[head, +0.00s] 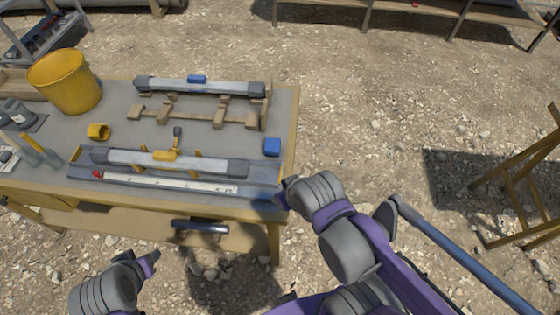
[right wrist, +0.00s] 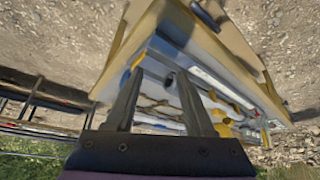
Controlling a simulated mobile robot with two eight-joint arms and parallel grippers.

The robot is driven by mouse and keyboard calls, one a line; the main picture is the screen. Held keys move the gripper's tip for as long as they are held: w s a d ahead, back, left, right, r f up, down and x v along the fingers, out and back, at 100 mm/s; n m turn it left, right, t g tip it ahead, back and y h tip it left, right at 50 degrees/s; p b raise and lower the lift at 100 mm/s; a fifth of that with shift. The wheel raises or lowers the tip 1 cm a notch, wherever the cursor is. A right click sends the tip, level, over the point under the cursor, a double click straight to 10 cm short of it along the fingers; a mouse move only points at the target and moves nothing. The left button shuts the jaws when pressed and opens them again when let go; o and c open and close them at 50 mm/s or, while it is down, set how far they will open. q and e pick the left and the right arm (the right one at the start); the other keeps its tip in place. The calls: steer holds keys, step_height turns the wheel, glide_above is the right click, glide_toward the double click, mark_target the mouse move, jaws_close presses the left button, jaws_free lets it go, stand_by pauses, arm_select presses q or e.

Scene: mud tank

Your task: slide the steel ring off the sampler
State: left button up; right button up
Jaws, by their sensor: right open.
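Two long pale tubes with dark grey ends lie on the table. The rear tube (head: 225,87) has a blue clip on top and lies across a wooden rack. The front tube (head: 200,164) has a yellow clamp (head: 165,155) around its middle and lies over a grey tray. I cannot pick out a steel ring or tell which tube is the sampler. My right gripper (right wrist: 157,82) is open and empty, at the table's right front corner. My left gripper (head: 152,257) hangs in front of the table; its jaws are too small to read.
A yellow bucket (head: 66,82), a yellow ring (head: 98,132) and a blue block (head: 272,147) stand on the table. A white scale strip (head: 170,184) lies along its front. A blue pole (head: 465,258) slants at the right. Gravel lies open beyond the table.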

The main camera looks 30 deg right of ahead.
steer(key=shift+o, duration=1.1)
steer(key=shift+f, duration=0.1)
steer(key=shift+o, duration=0.8)
steer(key=shift+w+f, duration=0.15)
steer(key=shift+f, duration=0.15)
steer(key=n+y+b, duration=0.4)
steer(key=n+y, duration=0.3)
steer(key=y, duration=0.1)
glide_toward(248, 167)
steer(key=s, duration=0.1)
steer(key=s+a+f, duration=0.2)
steer(key=shift+s, duration=0.4)
steer(key=w+d+n+y, duration=0.1)
steer(key=w+d+n+t+y, duration=0.1)
steer(key=d+n, duration=0.1)
steer(key=shift+w+d+f+y, duration=0.1)
steer(key=shift+w+d+y, duration=0.05)
steer(key=shift+y, duration=0.15)
steer(key=shift+w+d+n+t+y, duration=0.1)
steer(key=shift+d+n+t+y, duration=0.25)
steer(key=shift+n, duration=0.25)
arm_select(q)
step_height(248, 167, down, 6)
steer(key=s, duration=0.2)
steer(key=shift+s+f, duration=0.2)
steer(key=shift+s, duration=0.1)
arm_select(e)
steer(key=shift+a, duration=0.1)
